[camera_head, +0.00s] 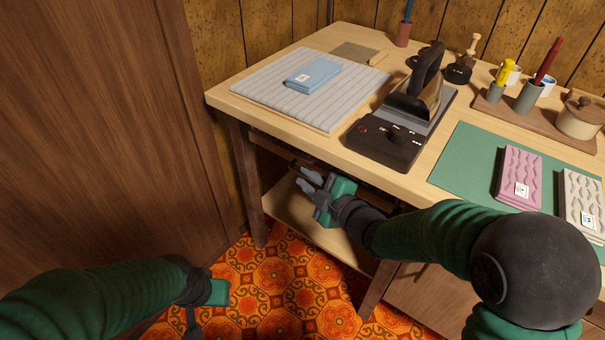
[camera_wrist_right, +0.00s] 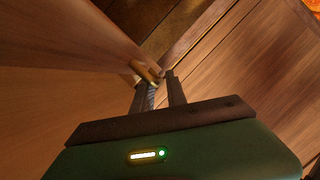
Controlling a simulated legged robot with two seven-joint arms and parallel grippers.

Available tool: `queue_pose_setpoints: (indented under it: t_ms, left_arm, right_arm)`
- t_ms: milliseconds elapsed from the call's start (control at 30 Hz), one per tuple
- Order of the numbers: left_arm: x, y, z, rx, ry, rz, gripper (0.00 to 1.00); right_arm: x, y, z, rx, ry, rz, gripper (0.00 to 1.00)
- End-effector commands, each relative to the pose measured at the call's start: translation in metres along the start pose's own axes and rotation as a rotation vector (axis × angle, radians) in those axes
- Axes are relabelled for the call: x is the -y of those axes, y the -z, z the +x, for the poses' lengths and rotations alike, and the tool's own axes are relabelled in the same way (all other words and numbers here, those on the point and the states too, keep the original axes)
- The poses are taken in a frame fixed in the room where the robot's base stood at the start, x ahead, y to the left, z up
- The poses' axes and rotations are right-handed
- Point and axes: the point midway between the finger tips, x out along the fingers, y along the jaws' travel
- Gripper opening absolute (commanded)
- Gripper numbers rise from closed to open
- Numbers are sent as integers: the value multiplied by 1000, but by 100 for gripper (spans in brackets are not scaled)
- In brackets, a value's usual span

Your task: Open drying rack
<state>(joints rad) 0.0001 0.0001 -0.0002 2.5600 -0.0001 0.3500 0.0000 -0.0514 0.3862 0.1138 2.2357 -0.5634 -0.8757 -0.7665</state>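A dark slim rail (camera_head: 275,147) runs under the tabletop's front edge; I cannot tell for sure whether it is the drying rack. My right gripper (camera_head: 307,180) is under the tabletop in front of this rail, with its two fingers apart. In the right wrist view, the right gripper (camera_wrist_right: 160,88) has a gap between its fingers. A small brass-coloured piece (camera_wrist_right: 147,73) is at the left fingertip, close to a wooden panel edge; contact is unclear. My left gripper (camera_head: 216,292) is low over the floor at lower left, its fingers mostly hidden.
The wooden table (camera_head: 223,99) carries a striped pad (camera_head: 262,88) with a blue folded cloth (camera_head: 312,75), an iron (camera_head: 417,95) and a green mat (camera_head: 460,165). A lower shelf (camera_head: 290,210) lies beneath. A brown wooden panel (camera_head: 90,130) stands at left. Patterned floor (camera_head: 265,285) is clear.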

Motion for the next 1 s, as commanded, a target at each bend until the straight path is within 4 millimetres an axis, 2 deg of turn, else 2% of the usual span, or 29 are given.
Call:
queue_pose_setpoints:
  t_ms: [100,233,1000]
  left_arm:
    - [0,0,0,0,0,0,36]
    - [0,0,0,0,0,1,36]
    - [0,0,0,0,0,0,36]
  right_arm:
    - [0,-1,0,1,0,1,16]
    - [0,0,1,3,2,0,0]
    - [2,2,2,-3,3,0,0]
